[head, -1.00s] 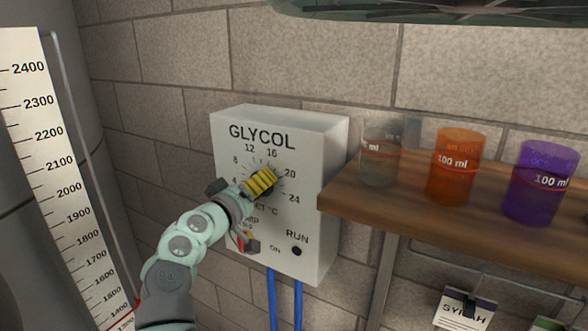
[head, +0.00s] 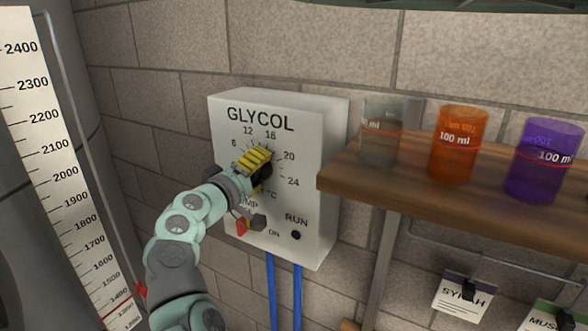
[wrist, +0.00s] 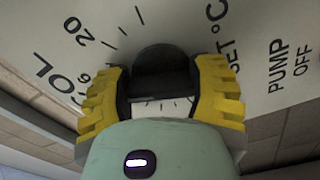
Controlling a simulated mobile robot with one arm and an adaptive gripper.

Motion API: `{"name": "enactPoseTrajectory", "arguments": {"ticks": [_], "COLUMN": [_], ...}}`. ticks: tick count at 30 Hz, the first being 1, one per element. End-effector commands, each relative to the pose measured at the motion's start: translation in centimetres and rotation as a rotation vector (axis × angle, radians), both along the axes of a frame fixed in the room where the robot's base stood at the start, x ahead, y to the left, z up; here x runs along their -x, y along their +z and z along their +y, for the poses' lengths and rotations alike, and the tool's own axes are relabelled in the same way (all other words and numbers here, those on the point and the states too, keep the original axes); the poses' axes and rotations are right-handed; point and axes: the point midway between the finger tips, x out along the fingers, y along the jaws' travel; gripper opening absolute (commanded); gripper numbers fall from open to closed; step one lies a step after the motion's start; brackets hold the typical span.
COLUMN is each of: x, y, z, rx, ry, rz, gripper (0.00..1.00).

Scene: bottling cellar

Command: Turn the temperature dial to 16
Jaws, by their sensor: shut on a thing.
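The temperature dial (wrist: 160,72) is a black knob on the front of the white GLYCOL box (head: 322,150). Its scale numbers, such as 12, 16, 20 and 24, run around it. My gripper (head: 258,168) has yellow ribbed fingers and is shut on the dial. In the wrist view the fingers of my gripper (wrist: 160,92) press on both sides of the knob. The gripper hides most of the dial in the head view, and I cannot read where its pointer stands.
A pump lever with a red tip (head: 242,228) sits below the dial, close to my wrist. A wooden shelf (head: 440,190) to the right holds a clear beaker (head: 380,140), an orange beaker (head: 458,150) and a purple beaker (head: 542,165). A tank gauge (head: 70,190) stands at left.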

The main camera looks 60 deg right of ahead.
Motion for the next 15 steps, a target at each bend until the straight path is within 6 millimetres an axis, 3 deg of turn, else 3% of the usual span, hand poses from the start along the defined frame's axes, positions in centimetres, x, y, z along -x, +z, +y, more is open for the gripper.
{"name": "enactPoseTrajectory", "arguments": {"ticks": [8, 9, 15], "x": [-0.19, -0.20, -0.15], "y": [0.09, 0.08, 0.06], "z": [0.09, 0.10, 0.07], "rx": [0.002, 0.002, 0.002], "ry": [0.006, 0.006, 0.004], "rz": [0.002, 0.002, 0.002], "gripper": [0.23, 0.63, 0.83]}}
